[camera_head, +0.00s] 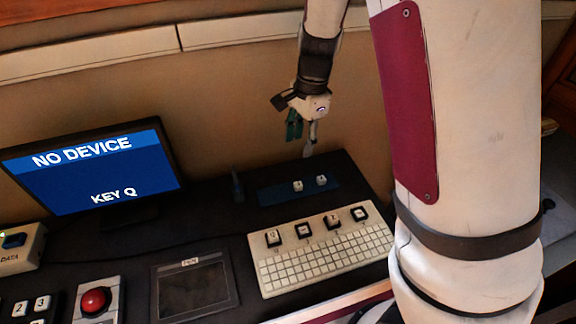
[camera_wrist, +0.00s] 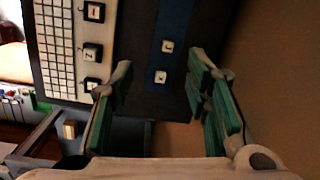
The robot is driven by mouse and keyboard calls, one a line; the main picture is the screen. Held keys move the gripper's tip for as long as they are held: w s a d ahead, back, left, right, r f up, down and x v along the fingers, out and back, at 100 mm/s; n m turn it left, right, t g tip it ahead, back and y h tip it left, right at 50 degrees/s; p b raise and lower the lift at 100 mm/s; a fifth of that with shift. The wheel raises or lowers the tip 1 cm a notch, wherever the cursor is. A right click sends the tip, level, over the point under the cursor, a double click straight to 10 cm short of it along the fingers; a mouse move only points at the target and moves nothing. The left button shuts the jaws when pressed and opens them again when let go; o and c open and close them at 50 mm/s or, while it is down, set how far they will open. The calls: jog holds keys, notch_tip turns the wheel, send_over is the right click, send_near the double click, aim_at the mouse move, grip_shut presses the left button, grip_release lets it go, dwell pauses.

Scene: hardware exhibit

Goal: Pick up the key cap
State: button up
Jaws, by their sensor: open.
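Two small white key caps lie on a blue mat (camera_head: 270,196) behind the keyboard: a left one (camera_head: 297,186) and a right one (camera_head: 321,180). Both also show in the wrist view, one farther (camera_wrist: 167,46) and one nearer (camera_wrist: 161,77), each with a dark letter that I cannot read surely. My gripper (camera_head: 303,138) hangs above and behind the mat, fingers pointing down. In the wrist view its green-padded fingers (camera_wrist: 160,72) are apart, with nothing held between them; the nearer cap appears in line between them, below. No contact shows.
A white keyboard (camera_head: 322,262) with several black-framed keys stands in front of the mat. A monitor (camera_head: 90,170) reads "NO DEVICE" and "KEY Q". A red button (camera_head: 96,301) and a dark pad (camera_head: 193,288) are at left. The wall is close behind my gripper.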

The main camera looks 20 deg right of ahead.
jog(key=w+d+f+m+h, duration=0.1)
jog(key=w+d+f+m, duration=0.15)
jog(key=f, duration=0.35)
send_over(300, 183)
notch_tip(300, 183, down, 8)
jog(key=shift+s+r, duration=0.1)
jog(key=shift+s, duration=0.05)
jog(key=shift+a+f, duration=0.15)
jog(key=shift+f, duration=2.55)
jog(key=shift+c, duration=0.5)
jog(key=c, duration=0.7)
